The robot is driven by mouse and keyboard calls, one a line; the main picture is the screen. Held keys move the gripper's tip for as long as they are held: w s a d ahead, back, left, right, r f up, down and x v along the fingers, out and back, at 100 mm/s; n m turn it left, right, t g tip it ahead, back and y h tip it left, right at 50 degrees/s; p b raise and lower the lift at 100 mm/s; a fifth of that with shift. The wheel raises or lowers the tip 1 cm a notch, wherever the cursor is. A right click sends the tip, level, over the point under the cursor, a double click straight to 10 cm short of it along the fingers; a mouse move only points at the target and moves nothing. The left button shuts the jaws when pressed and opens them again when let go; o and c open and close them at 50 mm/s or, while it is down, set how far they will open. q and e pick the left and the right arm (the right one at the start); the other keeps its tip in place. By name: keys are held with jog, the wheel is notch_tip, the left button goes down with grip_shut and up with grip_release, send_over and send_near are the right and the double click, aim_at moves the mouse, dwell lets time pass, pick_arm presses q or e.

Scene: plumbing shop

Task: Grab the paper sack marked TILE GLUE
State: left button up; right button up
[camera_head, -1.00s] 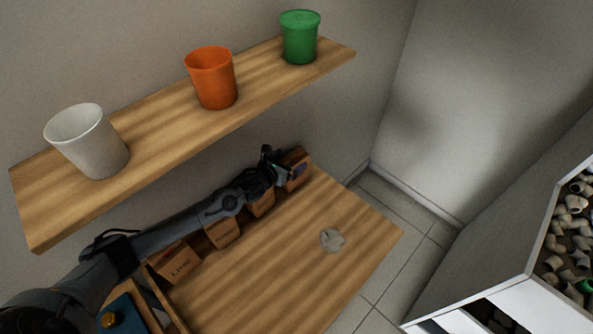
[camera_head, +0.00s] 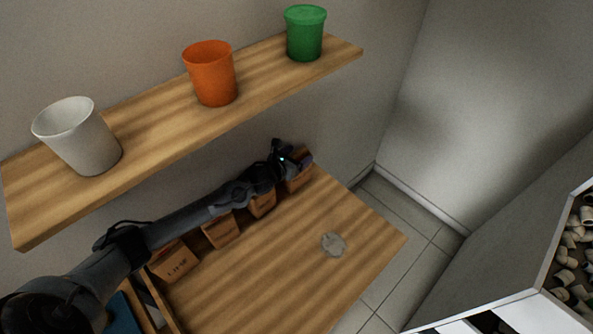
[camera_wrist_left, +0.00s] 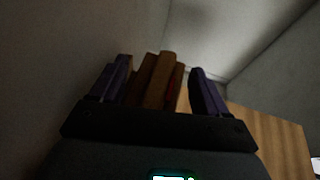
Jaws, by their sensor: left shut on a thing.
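Several brown paper sacks stand in a row along the wall on the wooden table. The nearest, marked LIME (camera_head: 176,262), is at the left; two more sacks (camera_head: 221,231) and (camera_head: 262,204) follow. The farthest sack (camera_head: 299,181) stands at the table's far end, its label hidden or too small to read. My left gripper (camera_head: 293,161) is at the top of this farthest sack, shut on it. In the left wrist view the brown folded top of the sack (camera_wrist_left: 160,82) is between the two dark fingers. I cannot read TILE GLUE on any sack. My right gripper is not in view.
A wooden shelf (camera_head: 150,145) hangs above the sacks with a white cup (camera_head: 80,140), an orange cup (camera_head: 210,75) and a green tub (camera_head: 305,35). A small clear disc (camera_head: 333,245) lies on the otherwise bare middle of the table (camera_head: 260,280).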

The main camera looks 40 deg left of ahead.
pick_arm(q)
jog(key=shift+f, duration=0.1)
grip_shut()
jog(key=shift+r, duration=0.2)
jog(key=shift+r, duration=0.1)
